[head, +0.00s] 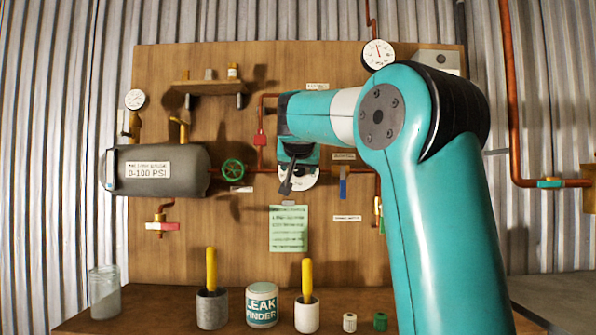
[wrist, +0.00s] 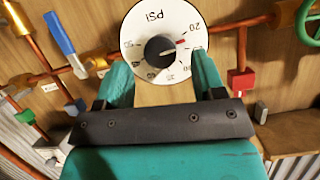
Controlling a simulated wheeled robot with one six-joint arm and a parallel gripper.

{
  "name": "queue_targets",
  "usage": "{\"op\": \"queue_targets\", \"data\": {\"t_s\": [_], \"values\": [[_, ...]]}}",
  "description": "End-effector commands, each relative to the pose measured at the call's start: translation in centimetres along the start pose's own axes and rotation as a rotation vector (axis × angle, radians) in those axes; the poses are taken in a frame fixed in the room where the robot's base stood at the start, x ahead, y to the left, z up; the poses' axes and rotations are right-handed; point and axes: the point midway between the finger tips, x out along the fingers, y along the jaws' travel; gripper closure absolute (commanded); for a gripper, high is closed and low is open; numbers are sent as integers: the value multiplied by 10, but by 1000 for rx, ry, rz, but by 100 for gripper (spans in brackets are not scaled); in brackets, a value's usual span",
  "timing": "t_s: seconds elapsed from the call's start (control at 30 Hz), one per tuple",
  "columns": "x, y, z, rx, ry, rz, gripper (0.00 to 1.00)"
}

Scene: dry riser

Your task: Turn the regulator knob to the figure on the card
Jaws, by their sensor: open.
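The regulator knob (wrist: 160,48) is black and round, at the centre of a white PSI dial (wrist: 148,17). The dial appears upside down in the wrist view. A red mark points right, near the 20; the other figures are too small to read surely. My gripper (wrist: 160,64) is open. Its two teal fingers are spread to the left and right of the knob, their tips overlapping the dial's lower edge; I cannot tell whether they touch it. In the head view my gripper (head: 289,180) hides most of the dial. A green card (head: 289,229) hangs below; its writing is unreadable.
A blue lever (head: 343,186) is right of the dial, and a green handwheel (head: 233,170) and grey tank (head: 160,171) are left. Copper pipes cross the board. A jar, cups and a LEAK FINDER tin (head: 262,305) stand on the bench below.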

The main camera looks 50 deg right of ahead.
Motion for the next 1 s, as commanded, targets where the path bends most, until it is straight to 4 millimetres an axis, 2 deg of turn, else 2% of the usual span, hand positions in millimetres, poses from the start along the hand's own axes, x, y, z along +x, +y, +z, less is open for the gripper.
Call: {"op": "queue_targets", "data": {"t_s": [0.1,0.2,0.57,0.77,0.8,1.0], "values": [[17,0,0,-1,-1,2,37],[25,0,0,-1,0,0,37],[29,0,0,-1,0,-1,37],[29,0,0,-1,0,-1,83],[29,0,0,-1,0,-1,86],[29,0,0,9,-1,-4,86]]}}
